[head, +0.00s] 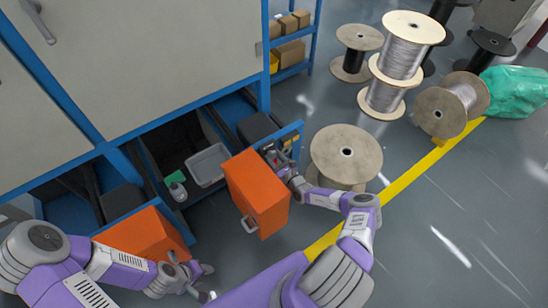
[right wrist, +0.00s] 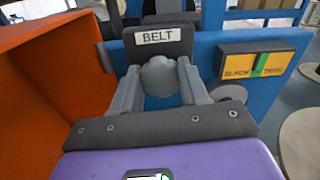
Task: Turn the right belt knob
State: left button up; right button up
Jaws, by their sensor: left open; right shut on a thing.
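In the head view my right gripper (head: 283,170) is at the blue frame just right of the raised orange panel, and the knob is too small and covered to make out there. My left gripper (head: 204,282) is open and empty at the lower left, beside the lower orange panel (head: 150,235).
The orange panel (head: 258,188) with a handle stands close to the left of my right gripper. Grey floor lies open further right.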

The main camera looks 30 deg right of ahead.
jog(key=shift+d+m, duration=0.1)
jog(key=shift+m, duration=1.4)
jog(key=o, duration=1.1)
jog(key=shift+c, duration=0.2)
jog(key=s+p, duration=0.2)
jog(key=s, duration=0.5)
jog(key=shift+s+d+p, duration=0.3)
jog(key=shift+p, duration=0.05)
